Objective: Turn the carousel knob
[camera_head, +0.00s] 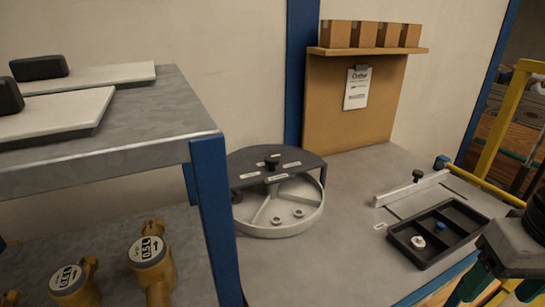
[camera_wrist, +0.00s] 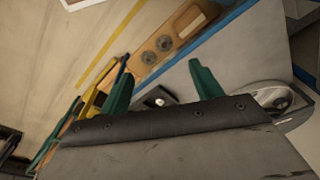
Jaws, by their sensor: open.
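The carousel (camera_head: 300,222) is a round, pale grey tray with divided compartments and small parts in it, on the grey bench in the head view. Part of the carousel (camera_wrist: 268,97) shows at the right edge of the wrist view; the knob is not clear there. My gripper (camera_head: 491,293) is at the lower right of the head view, well right of the carousel. Its green fingers (camera_wrist: 160,82) are spread apart with nothing held between them.
A metal shelf with a blue post (camera_head: 212,210) stands left of the carousel.

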